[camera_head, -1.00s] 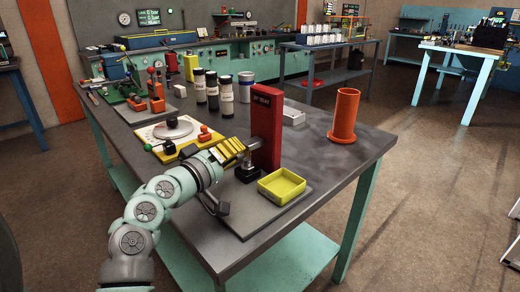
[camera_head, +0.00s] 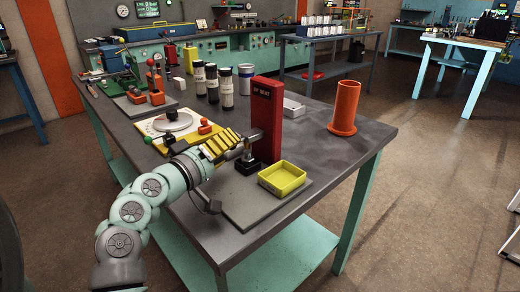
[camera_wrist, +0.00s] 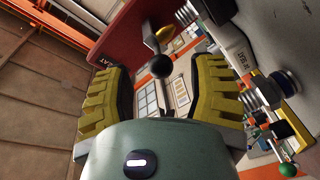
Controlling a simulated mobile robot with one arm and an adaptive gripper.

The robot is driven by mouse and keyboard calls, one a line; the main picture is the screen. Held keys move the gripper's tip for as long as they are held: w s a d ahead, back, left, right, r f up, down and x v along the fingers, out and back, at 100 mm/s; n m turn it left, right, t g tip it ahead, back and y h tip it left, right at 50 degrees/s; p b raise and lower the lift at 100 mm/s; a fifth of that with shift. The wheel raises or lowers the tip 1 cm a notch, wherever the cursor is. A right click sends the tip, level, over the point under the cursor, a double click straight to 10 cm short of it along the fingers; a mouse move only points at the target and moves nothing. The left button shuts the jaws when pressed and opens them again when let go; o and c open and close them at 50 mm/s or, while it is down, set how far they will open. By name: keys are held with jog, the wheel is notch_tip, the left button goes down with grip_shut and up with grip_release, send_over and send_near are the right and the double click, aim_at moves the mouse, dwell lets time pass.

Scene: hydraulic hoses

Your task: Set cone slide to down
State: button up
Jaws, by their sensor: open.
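A red upright post (camera_head: 266,118) with white "37° SEAT" lettering stands on a grey plate near the table's front. A grey slide arm (camera_head: 250,137) sticks out from its left side, above a black block (camera_head: 248,165). My gripper (camera_head: 229,142) is just left of the slide, its yellow fingers reaching towards it. In the wrist view my gripper (camera_wrist: 163,70) is open, with a round black knob (camera_wrist: 162,66) in the gap between the fingertips. A brass cone-like part (camera_wrist: 166,33) shows beyond the knob. Whether the fingers touch the knob I cannot tell.
A yellow tray (camera_head: 282,178) sits right of the slide's base. An orange cylinder (camera_head: 345,108) stands farther right. Several dark bottles (camera_head: 212,84) stand behind, and a board with a round grey disc (camera_head: 172,121) lies left. The table's right side is mostly clear.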

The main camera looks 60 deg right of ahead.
jog(key=a, duration=0.9)
jog(key=shift+w+a, duration=0.2)
jog(key=shift+a, duration=0.15)
